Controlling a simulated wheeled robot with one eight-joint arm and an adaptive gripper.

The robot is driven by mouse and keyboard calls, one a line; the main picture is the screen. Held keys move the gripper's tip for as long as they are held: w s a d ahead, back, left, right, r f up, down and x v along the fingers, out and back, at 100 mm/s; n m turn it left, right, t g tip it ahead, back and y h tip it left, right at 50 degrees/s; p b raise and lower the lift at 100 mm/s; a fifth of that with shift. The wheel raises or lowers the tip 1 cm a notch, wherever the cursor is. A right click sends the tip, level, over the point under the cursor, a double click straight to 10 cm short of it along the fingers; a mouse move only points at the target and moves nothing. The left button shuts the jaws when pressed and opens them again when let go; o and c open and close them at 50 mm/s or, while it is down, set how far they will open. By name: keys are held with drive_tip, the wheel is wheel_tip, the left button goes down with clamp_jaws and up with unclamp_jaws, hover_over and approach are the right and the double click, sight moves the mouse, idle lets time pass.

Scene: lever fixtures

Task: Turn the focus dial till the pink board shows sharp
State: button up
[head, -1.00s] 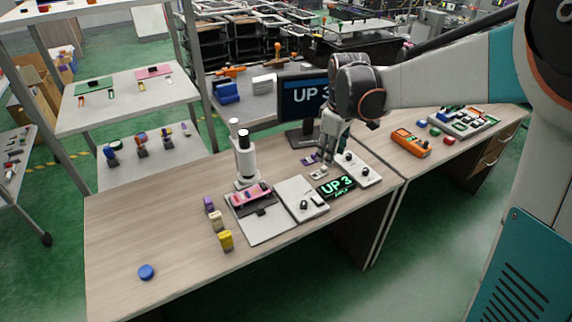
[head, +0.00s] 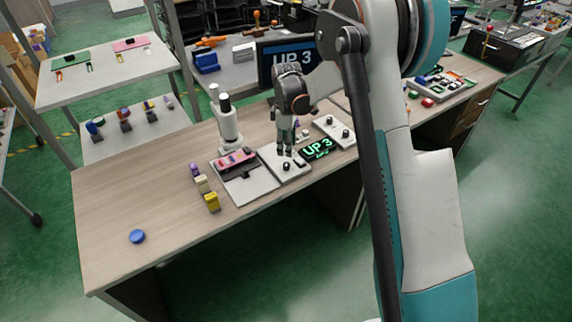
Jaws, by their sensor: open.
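The pink board (head: 236,158) lies on the dark stage under the white microscope (head: 229,127); its details are too small to judge sharpness. The monitor (head: 288,58) and a small black display (head: 319,149) both read "UP 3"; my arm partly covers the monitor. A white panel (head: 269,154) beside the stage carries a black dial (head: 286,166); another white panel (head: 331,127) further right carries dark knobs. I cannot tell by label which is the focus dial. My gripper (head: 285,151) points down, open, just above and behind the dial on the nearer panel; contact is not visible.
Purple, cream and yellow blocks (head: 212,202) stand left of the stage. A blue round piece (head: 137,236) lies at the table's front left. The wooden tabletop (head: 130,195) is clear around it. Shelves stand behind left; my arm hides part of the right-hand table.

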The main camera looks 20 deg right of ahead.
sight(286, 163)
wheel_tip(286, 163, down, 9)
drive_tip(key=shift+r+b, duration=0.2)
drive_tip(key=shift+b, duration=1)
drive_tip(key=shift+c, duration=0.5)
clamp_jaws()
